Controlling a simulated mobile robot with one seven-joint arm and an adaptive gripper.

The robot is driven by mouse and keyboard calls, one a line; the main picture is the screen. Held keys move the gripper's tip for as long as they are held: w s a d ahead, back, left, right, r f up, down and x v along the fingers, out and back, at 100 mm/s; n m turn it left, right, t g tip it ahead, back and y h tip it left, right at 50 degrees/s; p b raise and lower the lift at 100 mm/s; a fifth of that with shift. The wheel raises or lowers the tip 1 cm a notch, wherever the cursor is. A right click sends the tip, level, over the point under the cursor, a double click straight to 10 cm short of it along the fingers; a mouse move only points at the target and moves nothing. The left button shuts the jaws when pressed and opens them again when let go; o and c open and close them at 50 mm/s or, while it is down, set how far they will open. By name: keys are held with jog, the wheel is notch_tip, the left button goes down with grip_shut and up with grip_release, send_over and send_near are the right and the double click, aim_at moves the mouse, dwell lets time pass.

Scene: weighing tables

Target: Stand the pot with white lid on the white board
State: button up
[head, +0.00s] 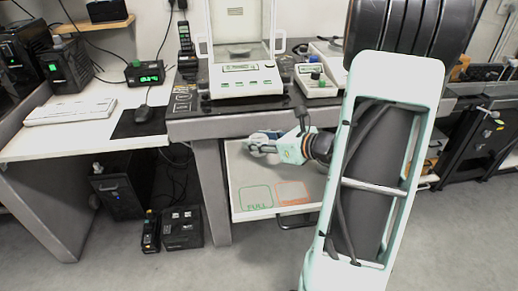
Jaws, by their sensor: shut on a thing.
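The white board (241,172) is a low, pale surface under the front of the weighing table. It bears a green outline marked FULL and an orange-red outline beside it. My gripper (264,144) reaches in from the right over the back part of the board, its fingers pointing left. It is shut on a small pale, rounded thing, which looks like the pot with white lid (257,138). The fingers hide part of the pot, and I cannot tell whether it touches the board. Both outlines are empty.
A balance with a glass shield (240,80) stands on the weighing table above, whose edge overhangs the board's back. The table leg (213,190) stands at the board's left. A keyboard (70,110) lies on the left desk. The board's front is clear.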

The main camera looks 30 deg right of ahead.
jog(key=shift+d+f, duration=0.1)
jog(key=shift+f, duration=0.7)
jog(key=shift+f, duration=0.15)
jog(key=o, duration=1.2)
jog(key=shift+c, duration=0.2)
jog(key=shift+r, duration=0.2)
jog(key=p+v, duration=0.3)
jog(key=v, duration=0.7)
jog(key=shift+s+r, duration=0.25)
jog(key=shift+s+d+r, duration=0.15)
jog(key=shift+s+d, duration=0.1)
jog(key=shift+s, duration=0.4)
